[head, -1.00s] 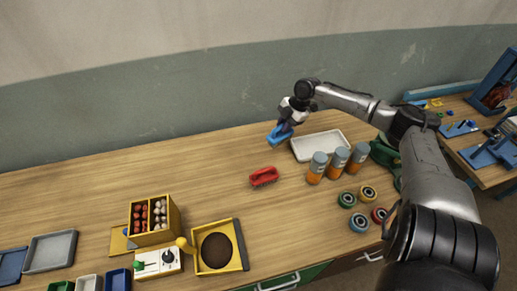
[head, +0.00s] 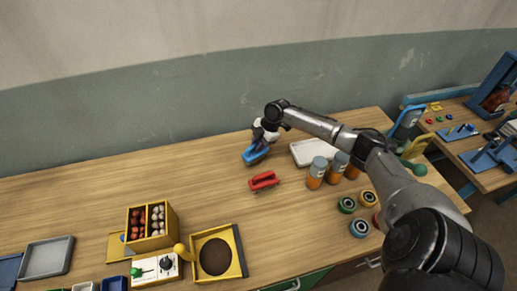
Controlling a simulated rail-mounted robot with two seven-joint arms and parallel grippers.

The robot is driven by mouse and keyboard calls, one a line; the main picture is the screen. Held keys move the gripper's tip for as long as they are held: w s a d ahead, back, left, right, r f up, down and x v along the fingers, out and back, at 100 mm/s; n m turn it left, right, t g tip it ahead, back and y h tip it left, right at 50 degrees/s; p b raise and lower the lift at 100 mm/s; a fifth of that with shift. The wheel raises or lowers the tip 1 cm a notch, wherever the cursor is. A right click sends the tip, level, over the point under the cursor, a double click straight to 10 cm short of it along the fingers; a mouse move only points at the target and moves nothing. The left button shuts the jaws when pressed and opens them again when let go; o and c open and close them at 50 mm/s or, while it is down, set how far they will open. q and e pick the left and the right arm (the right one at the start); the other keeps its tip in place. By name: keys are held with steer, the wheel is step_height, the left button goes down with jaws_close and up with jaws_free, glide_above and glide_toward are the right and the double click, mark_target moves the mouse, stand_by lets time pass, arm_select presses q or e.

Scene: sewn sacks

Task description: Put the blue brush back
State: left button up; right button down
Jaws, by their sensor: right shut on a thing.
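The blue brush (head: 256,154) is at the back middle of the wooden table in the head view. My right gripper (head: 260,144) is shut on it from above. Whether the brush touches the table or hangs just over it, I cannot tell. A red brush (head: 264,181) lies on the table just in front of it. A white tray (head: 302,153) lies to the right of the blue brush, partly hidden behind my right arm. My left gripper does not show.
Orange bottles with grey caps (head: 317,172) stand right of the red brush, near my right arm. Several coloured rings (head: 347,205) lie in front of them. A yellow box of balls (head: 150,225) and a yellow tray (head: 238,262) stand front left. The table's back left is clear.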

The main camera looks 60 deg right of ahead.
steer(key=shift+f, duration=1.55)
steer(key=shift+f, duration=0.1)
steer(key=c, duration=1.1)
jaws_free()
steer(key=shift+o, duration=0.2)
steer(key=v, duration=1.2)
steer(key=shift+a, duration=0.1)
